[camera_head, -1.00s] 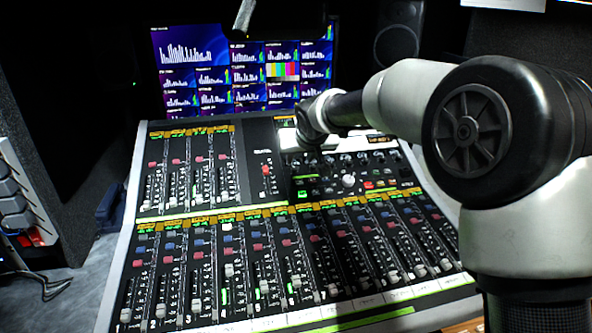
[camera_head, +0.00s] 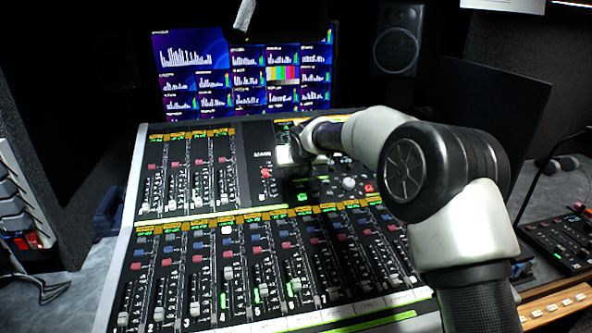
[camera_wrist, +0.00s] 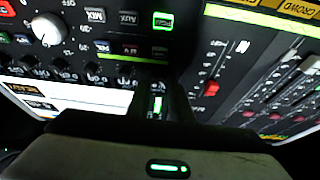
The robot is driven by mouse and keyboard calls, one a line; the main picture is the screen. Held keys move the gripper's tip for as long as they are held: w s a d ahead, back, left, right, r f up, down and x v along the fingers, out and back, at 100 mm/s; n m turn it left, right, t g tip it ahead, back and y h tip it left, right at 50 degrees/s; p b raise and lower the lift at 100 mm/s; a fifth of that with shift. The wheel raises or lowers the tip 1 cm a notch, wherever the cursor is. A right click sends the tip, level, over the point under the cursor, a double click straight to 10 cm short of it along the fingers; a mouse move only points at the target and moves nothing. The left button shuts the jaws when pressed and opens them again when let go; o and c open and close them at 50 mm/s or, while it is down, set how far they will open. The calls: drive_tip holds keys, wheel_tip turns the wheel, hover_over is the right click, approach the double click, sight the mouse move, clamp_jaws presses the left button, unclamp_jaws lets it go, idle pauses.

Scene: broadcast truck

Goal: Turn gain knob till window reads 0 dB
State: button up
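A large white knob with a pointer line (camera_wrist: 47,28) is at the upper left of the wrist view; the head view shows a white knob (camera_head: 348,183) right of my gripper. I cannot tell whether it is the gain knob. My gripper (camera_head: 300,172) is over the console's upper middle section, its fingertips dark and hard to make out. In the wrist view my gripper (camera_wrist: 160,100) reaches toward the panel beside a small green-lit strip. Whether its fingers are apart or hold anything is unclear. No 0 dB reading is legible in either view.
The mixing console (camera_head: 136,215) carries rows of faders and coloured buttons. A red fader cap (camera_wrist: 211,88) is right of my gripper in the wrist view. Monitors (camera_head: 190,55) and a speaker (camera_head: 397,48) stand behind. A smaller panel (camera_head: 560,240) is at right.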

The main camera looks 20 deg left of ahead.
clamp_jaws()
drive_tip(key=p, duration=0.1)
drive_tip(key=n+p, duration=0.1)
drive_tip(key=shift+d+r+p, duration=0.2)
drive_tip(key=shift+r+p, duration=0.1)
drive_tip(key=shift+p, duration=0.1)
drive_tip(key=shift+w+f+n+g+y+p, duration=0.15)
drive_tip(key=shift+n+g+y+p, duration=0.2)
drive_tip(key=shift+n+p, duration=0.55)
drive_tip(key=shift+f, duration=0.15)
drive_tip(key=o, duration=0.5)
unclamp_jaws()
